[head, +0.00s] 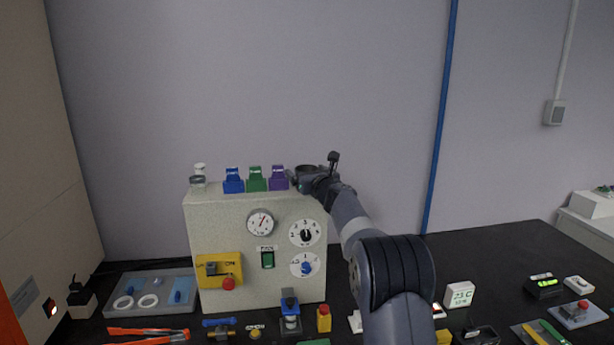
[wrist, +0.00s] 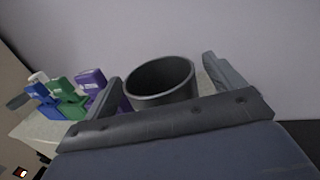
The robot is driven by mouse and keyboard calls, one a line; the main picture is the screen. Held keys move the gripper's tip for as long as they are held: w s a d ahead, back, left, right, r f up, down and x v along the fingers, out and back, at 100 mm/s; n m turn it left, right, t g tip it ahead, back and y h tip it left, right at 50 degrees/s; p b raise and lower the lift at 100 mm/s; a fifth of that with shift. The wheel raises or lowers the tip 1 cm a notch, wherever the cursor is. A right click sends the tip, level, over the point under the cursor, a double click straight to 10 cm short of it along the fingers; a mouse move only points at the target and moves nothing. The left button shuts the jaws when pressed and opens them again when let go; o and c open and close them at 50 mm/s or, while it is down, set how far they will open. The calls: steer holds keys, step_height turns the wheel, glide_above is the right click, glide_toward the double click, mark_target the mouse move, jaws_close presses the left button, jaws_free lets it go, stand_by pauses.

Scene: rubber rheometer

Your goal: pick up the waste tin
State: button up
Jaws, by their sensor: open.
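The waste tin (wrist: 163,96) is a dark grey, open-topped round tin. In the wrist view it stands between the two fingers of my gripper (wrist: 164,84), with a finger to its left and another to its right. Its lower part is hidden behind the gripper's body. In the head view the tin's dark rim (head: 306,168) shows at the top right of the beige machine, close against my gripper (head: 310,180). My gripper is open around the tin; I cannot tell whether either finger touches it.
Purple (head: 279,178), green (head: 256,179) and blue (head: 233,180) holders stand left of the tin on the beige machine (head: 225,220). A small pale object (head: 198,176) stands at its left end. The black bench (head: 490,260) carries many small items. The wall is behind.

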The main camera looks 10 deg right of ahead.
steer(key=shift+w+f, duration=0.1)
steer(key=c, duration=1.1)
